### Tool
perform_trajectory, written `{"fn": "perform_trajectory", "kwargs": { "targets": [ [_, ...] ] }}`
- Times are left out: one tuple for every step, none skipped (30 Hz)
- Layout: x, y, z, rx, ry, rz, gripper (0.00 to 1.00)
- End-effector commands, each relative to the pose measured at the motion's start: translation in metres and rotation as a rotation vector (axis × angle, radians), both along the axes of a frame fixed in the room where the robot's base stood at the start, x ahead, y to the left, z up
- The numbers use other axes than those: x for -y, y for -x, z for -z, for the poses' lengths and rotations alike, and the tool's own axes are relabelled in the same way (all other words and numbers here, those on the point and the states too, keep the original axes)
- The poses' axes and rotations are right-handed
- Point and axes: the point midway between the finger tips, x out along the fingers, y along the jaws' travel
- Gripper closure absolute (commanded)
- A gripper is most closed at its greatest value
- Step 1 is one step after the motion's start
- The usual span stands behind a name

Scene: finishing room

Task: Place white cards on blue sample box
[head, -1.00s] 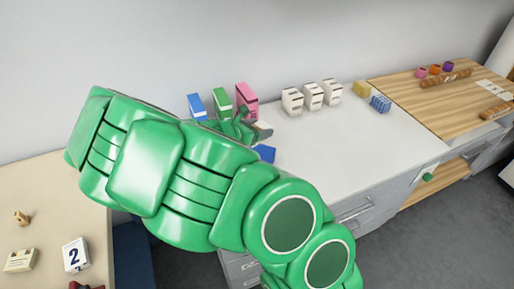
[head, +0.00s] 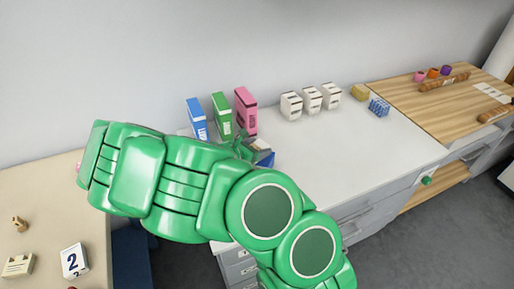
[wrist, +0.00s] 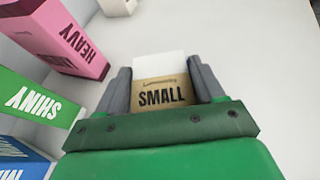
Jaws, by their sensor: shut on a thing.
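My gripper (wrist: 163,88) is shut on a small white stack, which I take to be the white cards (wrist: 158,64), with a tan face reading "SMALL". In the head view my green arm mostly hides my gripper (head: 243,146). A tall blue box (head: 197,119) stands at the left of a row on the white counter. Its edge shows at lower left in the wrist view (wrist: 22,160). A low blue thing (head: 266,159) lies just right of my gripper, partly hidden. I cannot tell which blue one is the sample box.
A green box (head: 222,115) reading "SHINY" and a pink box (head: 245,111) reading "HEAVY" stand beside the blue one. Three white boxes (head: 311,100), a yellow block (head: 360,92) and a blue patterned block (head: 379,107) stand further right. The counter's middle (head: 330,145) is clear.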

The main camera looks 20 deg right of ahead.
Motion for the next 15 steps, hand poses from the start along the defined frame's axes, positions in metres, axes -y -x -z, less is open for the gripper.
{"fn": "perform_trajectory", "kwargs": {
  "targets": [
    [0.0, -0.0001, -0.0003, 0.0, 0.0, 0.0, 0.67],
    [0.0, -0.0001, -0.0003, 0.0, 0.0, 0.0, 0.67],
    [-0.0001, -0.0001, -0.0004, 0.0, 0.001, 0.0, 0.67],
    [-0.0001, -0.0001, -0.0001, 0.0, 0.001, 0.0, 0.67],
    [-0.0001, -0.0001, 0.0002, 0.0, 0.0, 0.0, 0.67],
    [0.0, -0.0001, 0.001, 0.0, 0.0, 0.0, 0.67],
    [0.0, 0.0, 0.0017, 0.0, 0.001, 0.0, 0.67],
    [0.0, -0.0001, 0.0025, 0.0, 0.0, 0.0, 0.67],
    [-0.0001, -0.0001, 0.0027, 0.0, 0.0, 0.0, 0.29],
    [0.0, 0.0, 0.0026, 0.0, 0.0, 0.0, 0.25],
    [-0.0001, -0.0001, 0.0025, 0.0, 0.0, 0.0, 0.2],
    [-0.0001, -0.0001, 0.0025, 0.0, 0.0, 0.0, 0.14],
    [-0.0001, -0.0001, 0.0025, 0.0, 0.0, 0.0, 0.09],
    [-0.0001, -0.0001, 0.0025, 0.0, 0.0, 0.0, 0.07],
    [-0.0001, -0.0001, 0.0025, 0.0, 0.0, 0.0, 0.07]
  ]
}}
